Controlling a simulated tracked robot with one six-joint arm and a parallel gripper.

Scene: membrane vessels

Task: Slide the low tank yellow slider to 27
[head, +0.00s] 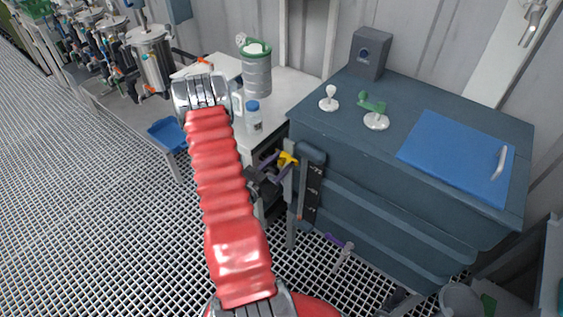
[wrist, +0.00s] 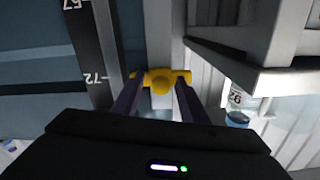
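The yellow slider (head: 287,159) sits high on a pale vertical rail at the left side of the blue-grey tank (head: 400,190). In the wrist view the yellow slider (wrist: 161,81) is a round knob on a crossbar, close to level with the 72 mark on the dark scale (wrist: 95,50). The scale also shows in the head view (head: 314,190). My gripper (head: 277,164) is at the slider. In the wrist view my gripper's (wrist: 160,84) two purple fingers stand apart, one on each side of the knob, with gaps beside it. Finger contact with the crossbar ends is unclear.
A white bench left of the tank holds a bottle with a blue cap (head: 254,117) and a grey canister (head: 257,75). A blue lid panel (head: 455,155) and green-handled valve (head: 374,112) are on the tank top. A purple-handled fitting (head: 336,241) is low in front.

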